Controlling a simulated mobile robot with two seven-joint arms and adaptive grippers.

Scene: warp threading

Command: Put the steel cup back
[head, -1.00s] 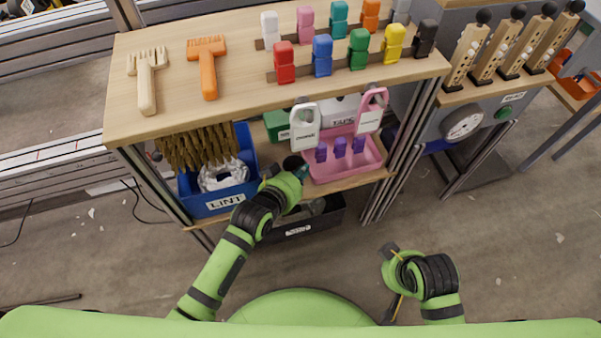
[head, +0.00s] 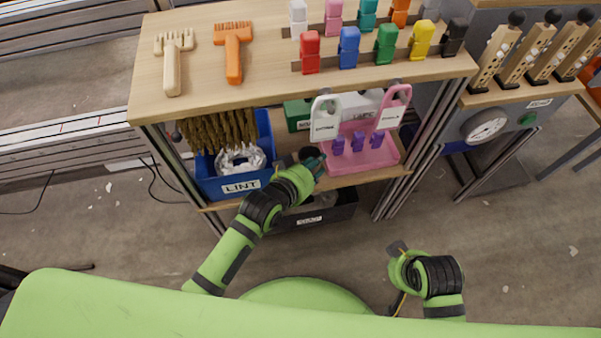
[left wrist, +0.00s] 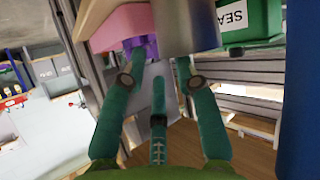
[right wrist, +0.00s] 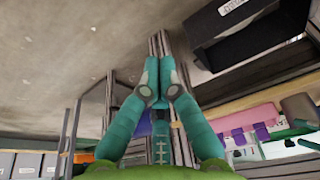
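The steel cup (left wrist: 187,25) is a plain grey metal cylinder at the top of the left wrist view, close beyond my left fingertips. A grey cylinder that looks like the same cup (right wrist: 298,106) shows at the right of the right wrist view. In the head view my left gripper (head: 318,164) is at the front edge of the lower shelf, left of the pink tray. Its fingers (left wrist: 158,72) are spread, one overlapping the cup's lower edge; no grip around the cup shows. My right gripper (head: 398,250) hangs in front of the shelving, its empty fingers (right wrist: 160,75) together.
The lower shelf (head: 262,196) holds a blue LINT bin (head: 205,182), a green box (head: 297,112) and a pink tray (head: 385,160) with purple pieces. A black bin (head: 345,210) stands below. The wooden top shelf (head: 275,70) overhangs them. The floor around my right gripper is clear.

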